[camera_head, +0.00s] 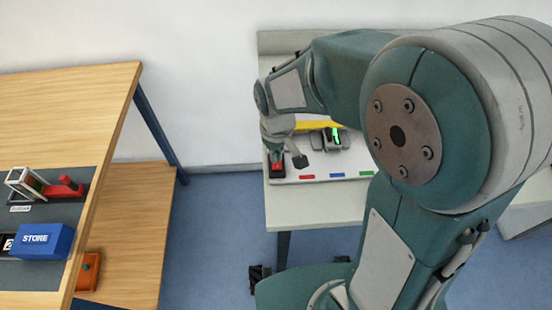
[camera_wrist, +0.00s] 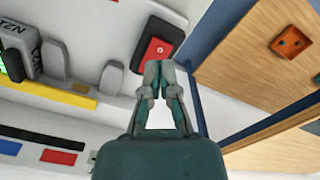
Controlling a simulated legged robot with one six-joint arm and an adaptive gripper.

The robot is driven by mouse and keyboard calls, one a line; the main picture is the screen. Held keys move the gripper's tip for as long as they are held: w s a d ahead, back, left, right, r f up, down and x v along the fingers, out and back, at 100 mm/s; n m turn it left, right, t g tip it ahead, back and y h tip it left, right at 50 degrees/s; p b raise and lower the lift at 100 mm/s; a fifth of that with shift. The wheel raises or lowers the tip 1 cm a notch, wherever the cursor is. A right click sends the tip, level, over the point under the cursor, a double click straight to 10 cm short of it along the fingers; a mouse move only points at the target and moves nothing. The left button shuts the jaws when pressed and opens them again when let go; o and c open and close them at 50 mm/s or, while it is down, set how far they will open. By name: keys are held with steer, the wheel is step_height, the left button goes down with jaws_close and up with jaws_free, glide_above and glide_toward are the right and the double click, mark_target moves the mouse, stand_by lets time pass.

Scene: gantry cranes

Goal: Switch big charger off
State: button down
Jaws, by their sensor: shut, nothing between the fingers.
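A red-topped switch box with a black base (camera_head: 277,169) sits at the front left corner of the pale bench, and it shows large in the wrist view (camera_wrist: 157,47). A dark grey charger-like unit with a lit green display (camera_head: 336,138) stands to its right; part of it shows in the wrist view (camera_wrist: 22,48). I cannot tell which chargers are big. My gripper (camera_head: 274,150) points down over the red switch. In the wrist view my gripper (camera_wrist: 159,65) is shut and empty, its fingertips overlapping the switch's edge. Whether they touch is unclear.
A yellow strip (camera_head: 312,125) lies behind the unit. Red, blue and green labels line the bench (camera_head: 286,208) front. A wooden table (camera_head: 70,95) at left holds a blue STORE box (camera_head: 42,241). Blue floor (camera_head: 215,220) lies between. My arm hides the bench's right side.

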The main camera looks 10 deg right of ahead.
mark_target(277, 166)
steer(key=shift+r, duration=2.4)
steer(key=s+d+r+m+t, duration=0.5)
steer(key=s+d+r, duration=0.5)
steer(key=s+r, duration=0.1)
steer(key=shift+s+d+r+m+t, duration=0.2)
steer(key=shift+s+d+m+t, duration=0.15)
steer(key=shift+s, duration=0.5)
